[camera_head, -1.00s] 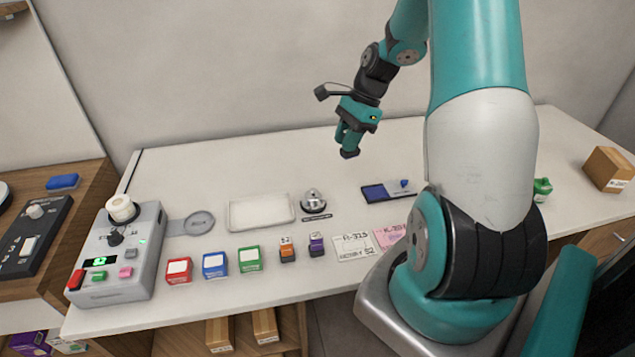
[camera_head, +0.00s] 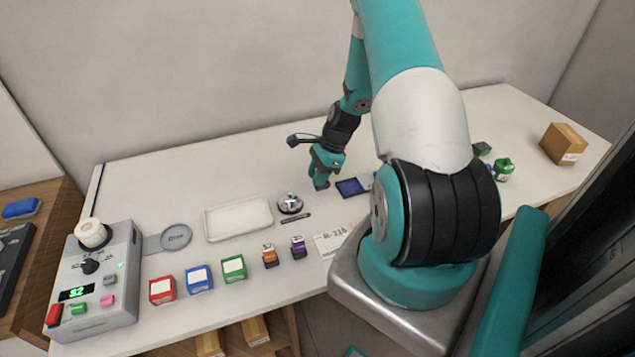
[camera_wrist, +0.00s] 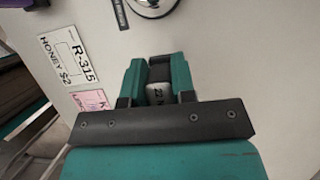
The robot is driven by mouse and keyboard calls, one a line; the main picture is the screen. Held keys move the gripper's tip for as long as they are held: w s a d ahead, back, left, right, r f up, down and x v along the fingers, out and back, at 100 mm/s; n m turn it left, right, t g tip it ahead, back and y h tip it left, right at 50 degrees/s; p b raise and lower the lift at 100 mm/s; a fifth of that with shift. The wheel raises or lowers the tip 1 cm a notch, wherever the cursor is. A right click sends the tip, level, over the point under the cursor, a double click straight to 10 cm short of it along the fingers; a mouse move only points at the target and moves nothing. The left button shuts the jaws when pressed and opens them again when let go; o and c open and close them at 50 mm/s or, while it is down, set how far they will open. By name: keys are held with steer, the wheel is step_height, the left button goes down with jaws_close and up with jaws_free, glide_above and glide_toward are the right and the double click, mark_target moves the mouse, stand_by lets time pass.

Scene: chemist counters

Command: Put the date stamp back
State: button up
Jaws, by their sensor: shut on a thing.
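My gripper (camera_head: 322,183) is shut on the date stamp, low over the counter between the bell and the dark blue pad (camera_head: 348,188). In the wrist view the date stamp (camera_wrist: 159,94) sits between the fingers, with a dark upper part and a pale face reading "22 M". Its lower end is hidden, and I cannot tell whether it touches the counter. In the head view the stamp is too small and dark to make out clearly.
A silver bell (camera_head: 290,203) stands to the left of my gripper, beside a white tray (camera_head: 238,218). Several coloured boxes line the front edge, with a R-315 card (camera_head: 330,243) near them. A cardboard box (camera_head: 563,143) is at the far right. The back left counter is clear.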

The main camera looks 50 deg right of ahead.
steer(key=shift+f+p, duration=0.4)
steer(key=shift+f, duration=1.45)
steer(key=shift+f, duration=0.2)
steer(key=o, duration=0.8)
steer(key=shift+r, duration=0.2)
